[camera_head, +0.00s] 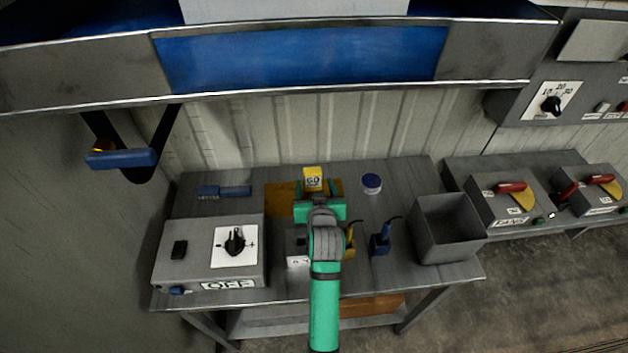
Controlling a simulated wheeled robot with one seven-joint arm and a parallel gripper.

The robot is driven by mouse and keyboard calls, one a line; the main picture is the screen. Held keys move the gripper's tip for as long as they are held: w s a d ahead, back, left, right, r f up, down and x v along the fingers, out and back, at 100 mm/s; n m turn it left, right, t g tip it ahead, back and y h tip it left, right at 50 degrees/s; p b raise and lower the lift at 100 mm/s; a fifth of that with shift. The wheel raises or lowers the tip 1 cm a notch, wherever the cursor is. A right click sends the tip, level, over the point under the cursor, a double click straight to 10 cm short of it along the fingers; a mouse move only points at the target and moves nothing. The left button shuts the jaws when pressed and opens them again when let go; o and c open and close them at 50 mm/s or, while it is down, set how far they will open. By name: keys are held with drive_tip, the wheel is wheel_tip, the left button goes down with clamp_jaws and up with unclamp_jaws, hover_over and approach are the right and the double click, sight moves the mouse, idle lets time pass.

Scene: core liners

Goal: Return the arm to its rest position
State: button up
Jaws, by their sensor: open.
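My arm (325,300) is green with grey joints and reaches up from the bottom of the view over the grey workbench (400,175). My gripper (319,203) is at its far end, above the middle of the bench, with its green jaws apart. A yellow block with a "GO" style label (313,179) stands just beyond the jaws, on or over an orange-brown mat (280,199). I cannot tell whether the jaws touch the block. My arm hides part of the bench below it.
A control box with a dial (235,241) and OFF label is at left. A blue-lidded round tin (372,183), a blue tool (381,241) and an open grey bin (447,230) are at right. Boxes with red levers (512,187) stand further right. A shelf (300,55) overhangs the back.

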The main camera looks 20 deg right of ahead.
drive_tip(key=shift+v, duration=0.95)
drive_tip(key=shift+d+r, duration=0.1)
